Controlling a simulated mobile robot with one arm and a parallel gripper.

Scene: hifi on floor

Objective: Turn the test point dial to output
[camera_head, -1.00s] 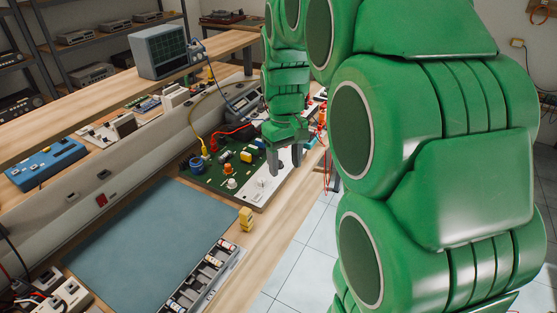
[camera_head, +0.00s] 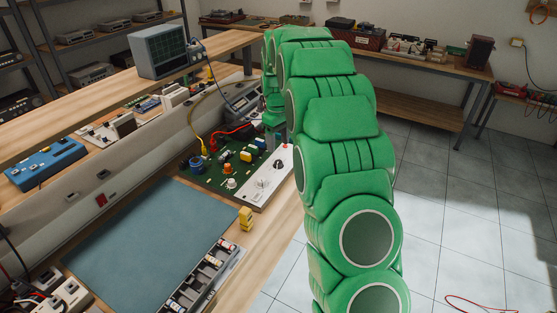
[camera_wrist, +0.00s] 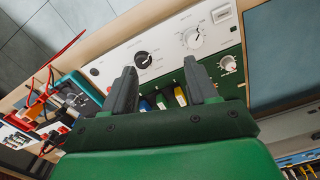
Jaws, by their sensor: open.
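The circuit board's white panel (camera_head: 252,195) lies on the bench and carries dials. A black dial (camera_wrist: 143,59) on a round scale shows in the wrist view; in the head view the black dial (camera_head: 277,164) is near the panel's far end. A white dial (camera_wrist: 193,38) with a scale sits to its right. The labels are too small to read, so I cannot tell which is the test point dial. My gripper (camera_wrist: 161,72) is open and empty, with the black dial showing between and just beyond its fingertips. In the head view my arm hides the gripper.
The green board (camera_head: 212,178) beside the panel holds knobs, blocks and upright cables. A yellow block (camera_head: 246,218) and a parts tray (camera_head: 190,292) lie nearer, beside a bare blue mat (camera_head: 150,235). Red leads (camera_wrist: 50,72) run close to the panel's far end.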

